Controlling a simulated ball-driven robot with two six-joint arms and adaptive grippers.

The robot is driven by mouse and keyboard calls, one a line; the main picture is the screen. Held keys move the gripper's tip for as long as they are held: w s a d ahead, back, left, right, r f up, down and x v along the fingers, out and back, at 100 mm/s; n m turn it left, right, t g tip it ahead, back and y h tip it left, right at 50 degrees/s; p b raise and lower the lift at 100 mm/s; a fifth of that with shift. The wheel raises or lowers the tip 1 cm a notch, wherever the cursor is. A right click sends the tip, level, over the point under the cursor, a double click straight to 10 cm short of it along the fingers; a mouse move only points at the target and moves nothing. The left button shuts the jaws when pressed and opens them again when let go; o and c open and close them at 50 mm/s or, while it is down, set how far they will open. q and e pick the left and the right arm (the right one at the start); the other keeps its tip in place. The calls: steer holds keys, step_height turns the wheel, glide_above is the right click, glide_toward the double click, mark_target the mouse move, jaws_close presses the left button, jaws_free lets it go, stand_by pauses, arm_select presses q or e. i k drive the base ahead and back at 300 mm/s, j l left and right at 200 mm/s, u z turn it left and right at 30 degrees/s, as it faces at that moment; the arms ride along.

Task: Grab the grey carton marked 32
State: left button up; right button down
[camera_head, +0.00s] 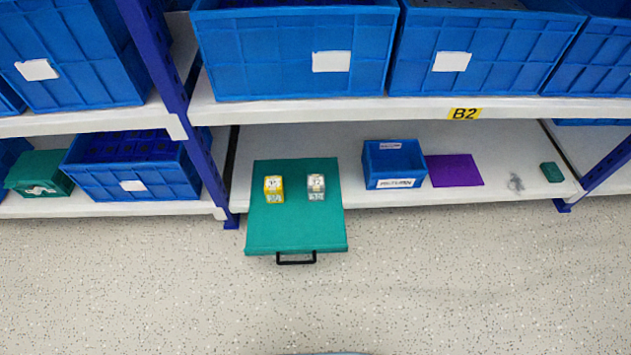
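A small grey carton (316,187) stands upright on the right half of a green pull-out tray (297,235). Its label is too small to read for certain. A yellow carton of similar size (274,189) stands to its left on the same tray, with a gap between them. The tray has a black handle at its front and juts out past the edge of the lower shelf. Neither of my grippers shows in the head view.
A blue bin with a white label (394,164) and a purple mat (454,170) lie right of the tray. A small grey object (516,183) and a green box (551,172) are farther right. The upper shelf (330,111) with large blue bins overhangs. The floor in front is clear.

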mark_target(316, 183)
steer(key=i+l, duration=0.25)
steer(key=l, duration=0.15)
steer(key=i+l+u, duration=0.1)
steer(key=i+l, duration=0.4)
steer(key=l, duration=0.25)
steer(key=u, duration=1.5)
